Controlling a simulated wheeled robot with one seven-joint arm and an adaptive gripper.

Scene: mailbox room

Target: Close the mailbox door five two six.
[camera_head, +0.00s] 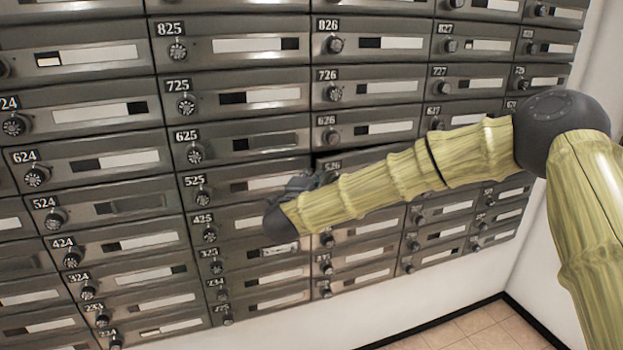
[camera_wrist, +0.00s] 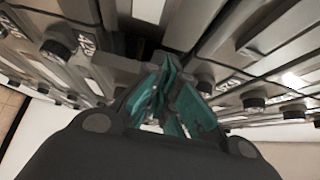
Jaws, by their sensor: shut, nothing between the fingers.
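Mailbox door 526 (camera_head: 333,166) is in the middle of the head view, just under door 626. A dark gap shows along its top and left edges, so it looks slightly ajar. My arm hides most of its face and lower part. My gripper (camera_head: 300,183) is at the left edge of this door, beside door 525. In the wrist view, the teal fingers of my gripper (camera_wrist: 172,72) are together with nothing held. They point at the mailbox fronts, close to a dark gap between panels. I cannot tell whether they touch the door.
Rows of grey mailbox doors with round locks surround it, among them door 525 (camera_head: 245,186) and door 626 (camera_head: 375,130). They look shut. A white wall (camera_head: 590,100) stands at the right. Tiled floor (camera_head: 470,330) shows at the bottom.

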